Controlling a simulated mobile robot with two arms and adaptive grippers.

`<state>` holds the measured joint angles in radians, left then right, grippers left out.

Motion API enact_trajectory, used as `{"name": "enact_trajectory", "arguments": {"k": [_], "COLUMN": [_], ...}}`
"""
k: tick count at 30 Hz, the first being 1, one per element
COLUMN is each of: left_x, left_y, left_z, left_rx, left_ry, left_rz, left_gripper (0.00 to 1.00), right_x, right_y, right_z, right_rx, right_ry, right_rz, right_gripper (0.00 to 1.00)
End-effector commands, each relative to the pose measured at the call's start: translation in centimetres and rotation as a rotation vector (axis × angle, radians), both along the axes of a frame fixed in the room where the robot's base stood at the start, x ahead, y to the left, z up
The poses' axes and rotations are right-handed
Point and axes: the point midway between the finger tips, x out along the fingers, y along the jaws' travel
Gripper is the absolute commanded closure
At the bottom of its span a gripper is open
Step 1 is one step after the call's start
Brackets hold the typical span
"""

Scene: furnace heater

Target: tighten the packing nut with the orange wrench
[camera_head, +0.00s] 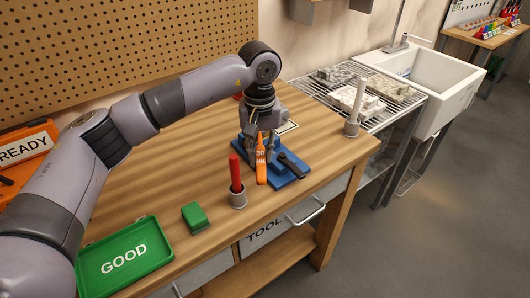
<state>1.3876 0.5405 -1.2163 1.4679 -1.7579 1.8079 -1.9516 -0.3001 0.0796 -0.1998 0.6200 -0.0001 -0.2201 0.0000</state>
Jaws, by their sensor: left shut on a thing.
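My left arm reaches in from the left across the workbench. Its gripper (258,142) points down at the blue fixture and is shut on the orange wrench (261,165). The wrench hangs steeply toward the bench front, with dark lettering on its handle. The blue fixture plate (276,182) lies on the bench, with a black lever (292,165) to the right of the wrench. The packing nut is hidden or too small to tell, so I cannot tell whether the wrench touches it. My right gripper is not in view.
A red rod stands in a grey cup (238,197) just left of the wrench. A white rod stands in another cup (351,128) at right. A green block (195,217) and green GOOD tray (124,259) lie front left. An orange READY tray (25,152) is far left.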

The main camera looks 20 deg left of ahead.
Motion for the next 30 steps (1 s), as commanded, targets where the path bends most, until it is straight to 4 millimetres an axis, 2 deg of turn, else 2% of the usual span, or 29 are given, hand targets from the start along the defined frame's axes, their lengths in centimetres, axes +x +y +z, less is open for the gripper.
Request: {"name": "enact_trajectory", "arguments": {"k": [30], "left_x": [0.0], "left_y": [-0.1], "left_z": [2.1], "left_rx": [-0.001], "left_ry": [0.000], "left_rz": [0.003], "left_gripper": [1.00], "right_x": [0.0], "right_y": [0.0], "right_z": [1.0], "right_rx": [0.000], "right_ry": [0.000], "right_rz": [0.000], "right_gripper": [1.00]}}
